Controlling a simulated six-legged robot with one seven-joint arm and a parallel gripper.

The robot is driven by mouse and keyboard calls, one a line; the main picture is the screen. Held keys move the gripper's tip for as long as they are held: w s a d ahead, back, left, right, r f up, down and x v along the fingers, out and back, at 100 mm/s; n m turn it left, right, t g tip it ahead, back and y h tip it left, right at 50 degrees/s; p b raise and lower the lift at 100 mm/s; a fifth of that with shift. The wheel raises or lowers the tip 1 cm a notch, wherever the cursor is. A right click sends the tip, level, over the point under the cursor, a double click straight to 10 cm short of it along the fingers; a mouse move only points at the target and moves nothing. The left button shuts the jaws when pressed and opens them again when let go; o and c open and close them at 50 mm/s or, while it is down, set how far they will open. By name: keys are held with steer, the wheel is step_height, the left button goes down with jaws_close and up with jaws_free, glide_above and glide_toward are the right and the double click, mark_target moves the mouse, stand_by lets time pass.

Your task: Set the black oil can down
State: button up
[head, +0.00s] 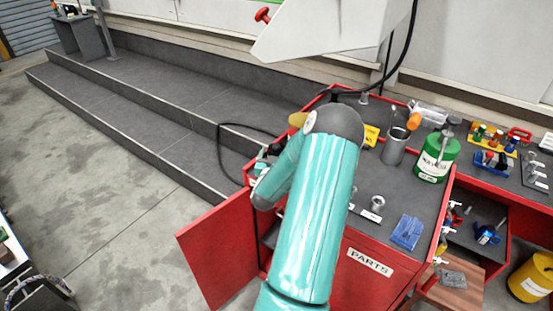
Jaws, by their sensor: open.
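I cannot make out the black oil can for sure. A small dark shape (275,149) shows at the left edge of the red workbench top (400,190), just beside my bent teal arm. It is too small and too covered to tell whether it is the can or part of my wrist. My arm rises from the bottom middle and folds down to the left over the bench's left end. The fingers of my gripper do not show; my own arm hides that area.
A green can (437,157), a grey cup with tools (395,147), a metal nut (378,203) and a blue cloth (408,232) stand or lie on the bench. A red door (222,250) hangs open at left. Grey floor (110,190) is clear.

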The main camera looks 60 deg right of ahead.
steer(key=c, duration=1.4)
steer(key=shift+r, duration=0.2)
steer(key=shift+r, duration=0.6)
steer(key=s+a+r, duration=0.6)
steer(key=a+r, duration=0.5)
steer(key=a, duration=0.1)
steer(key=shift+s+a+r, duration=0.2)
steer(key=shift+a+r, duration=0.05)
